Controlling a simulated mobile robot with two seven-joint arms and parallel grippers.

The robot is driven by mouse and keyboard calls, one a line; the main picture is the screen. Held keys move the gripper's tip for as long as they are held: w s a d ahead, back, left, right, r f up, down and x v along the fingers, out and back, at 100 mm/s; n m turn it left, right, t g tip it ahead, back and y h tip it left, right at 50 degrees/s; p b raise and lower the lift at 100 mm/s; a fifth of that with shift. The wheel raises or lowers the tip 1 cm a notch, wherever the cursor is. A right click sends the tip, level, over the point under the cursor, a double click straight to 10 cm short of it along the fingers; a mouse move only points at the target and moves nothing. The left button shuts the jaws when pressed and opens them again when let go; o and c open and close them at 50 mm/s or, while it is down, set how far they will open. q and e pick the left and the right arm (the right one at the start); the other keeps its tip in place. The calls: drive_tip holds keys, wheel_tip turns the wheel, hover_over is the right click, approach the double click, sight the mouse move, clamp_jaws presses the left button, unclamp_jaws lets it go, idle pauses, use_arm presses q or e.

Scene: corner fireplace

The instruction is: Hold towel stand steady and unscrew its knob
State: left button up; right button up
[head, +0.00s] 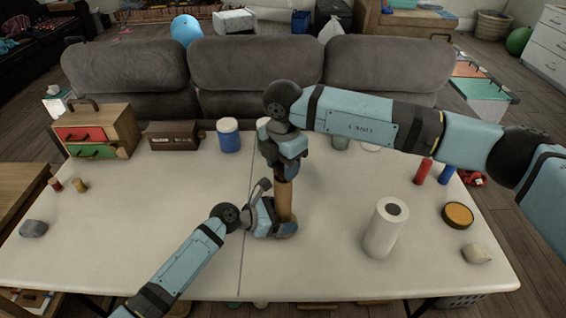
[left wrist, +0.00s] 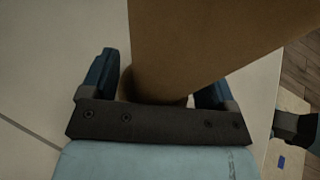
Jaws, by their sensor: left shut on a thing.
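The towel stand is a brown wooden post (head: 284,201) standing upright near the middle of the white table, with a round base. My left gripper (head: 272,217) is shut on its lower part, just above the base. In the left wrist view the post (left wrist: 200,45) rises large between the two blue fingers of my left gripper (left wrist: 158,88). My right gripper (head: 284,165) points down at the top of the post. It covers the knob, so the knob and the fingertips are hidden and I cannot tell whether they grip it.
A paper towel roll (head: 385,232) stands to the right on the white table (head: 180,235). A blue jar (head: 228,136), a wooden drawer box (head: 97,131) and a dark brown box (head: 173,136) stand at the back. A round tin (head: 457,215) lies at right. The table's left middle is clear.

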drive_tip(key=shift+c, duration=1.4)
drive_tip(key=n, duration=0.4)
use_arm(q)
drive_tip(key=shift+a, duration=0.1)
use_arm(e)
drive_tip(key=n, duration=1.7)
drive_tip(key=shift+n, duration=0.3)
drive_tip(key=n, duration=0.8)
drive_tip(key=shift+n, duration=0.4)
drive_tip(key=n, duration=0.5)
drive_tip(key=shift+r+n, duration=0.1)
drive_tip(key=shift+n, duration=0.3)
drive_tip(key=shift+r, duration=0.1)
drive_tip(key=shift+r, duration=1)
